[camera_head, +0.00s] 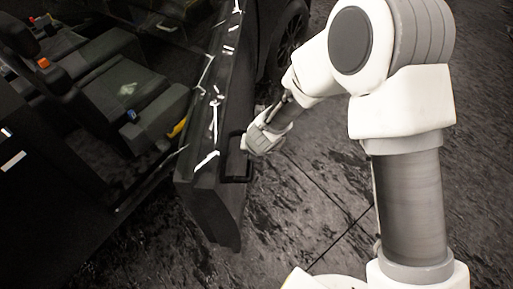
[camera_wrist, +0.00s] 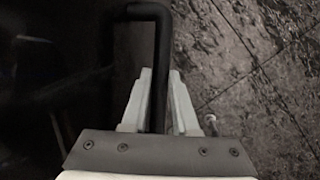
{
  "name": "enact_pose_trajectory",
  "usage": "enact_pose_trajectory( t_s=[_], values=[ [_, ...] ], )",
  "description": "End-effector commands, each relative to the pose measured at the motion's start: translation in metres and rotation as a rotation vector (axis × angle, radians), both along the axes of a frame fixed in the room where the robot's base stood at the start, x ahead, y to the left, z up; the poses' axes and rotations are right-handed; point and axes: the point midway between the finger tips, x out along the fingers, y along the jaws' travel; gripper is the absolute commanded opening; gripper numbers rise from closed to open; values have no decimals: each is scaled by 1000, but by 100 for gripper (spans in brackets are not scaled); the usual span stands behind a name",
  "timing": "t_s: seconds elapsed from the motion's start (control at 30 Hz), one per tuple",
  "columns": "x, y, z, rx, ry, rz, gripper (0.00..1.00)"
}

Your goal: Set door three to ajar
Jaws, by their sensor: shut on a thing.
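A dark car door (camera_head: 222,110) stands swung out from the car body, with a wide gap between it and the seats. A black loop handle (camera_head: 232,160) sits on the door's outer face near its free end. My gripper (camera_head: 250,144) reaches it from the right and is shut on the handle. In the wrist view the pale fingers of my gripper (camera_wrist: 160,105) stand on both sides of one bar of the black handle (camera_wrist: 152,12). The door's number is not visible.
The car interior with dark seats (camera_head: 135,100) lies to the left of the door. A wheel (camera_head: 288,35) shows beyond it at the top. The dark, streaked tile floor (camera_head: 310,200) is clear to the right of and below the door.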

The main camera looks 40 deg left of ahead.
Motion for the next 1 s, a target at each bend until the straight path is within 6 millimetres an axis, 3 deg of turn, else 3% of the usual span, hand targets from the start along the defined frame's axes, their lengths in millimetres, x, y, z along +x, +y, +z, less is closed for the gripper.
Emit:
enact_pose_trajectory(
  t_s=[0.33, 0.37, 0.5, 0.83, 1.0],
  values=[
    [-10, -1, -3, -5, 20, 7, 0],
    [-10, -1, -4, -6, 21, 8, 33],
    [-9, -1, -3, -4, 19, 7, 57],
    [-7, -1, -1, -2, 14, 6, 57],
    [-11, -6, 17, -2, 12, 7, 57]
  ],
)
